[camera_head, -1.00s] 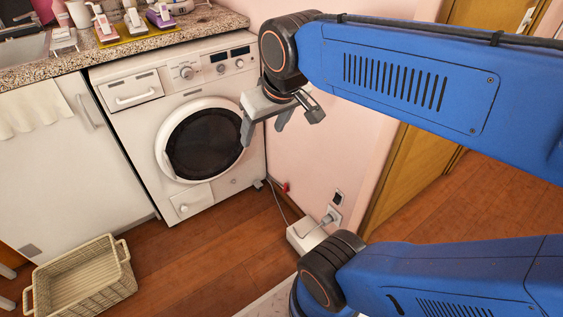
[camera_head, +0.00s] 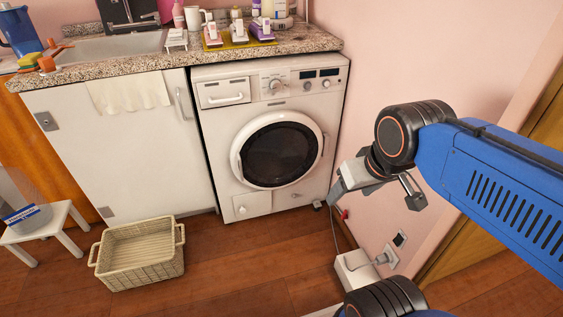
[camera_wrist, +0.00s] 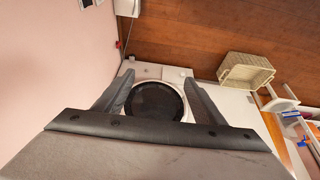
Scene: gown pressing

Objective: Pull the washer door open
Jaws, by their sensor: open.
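The white washer (camera_head: 215,127) stands under the counter with its round door (camera_head: 279,150) shut. The door has a white ring and dark glass. A handle-like bulge (camera_head: 325,145) shows on the ring's right edge. My gripper (camera_head: 372,203) is in front and to the right of the washer in the head view, empty and apart from the door. In the wrist view, the open fingers (camera_wrist: 158,92) frame the door's dark glass (camera_wrist: 154,102) from a distance.
A wicker basket (camera_head: 139,254) sits on the floor at the left front. A small white stool (camera_head: 44,229) stands farther left. A white box with a plug (camera_head: 355,267) lies by the pink wall. Wooden floor (camera_head: 235,265) is clear before the washer.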

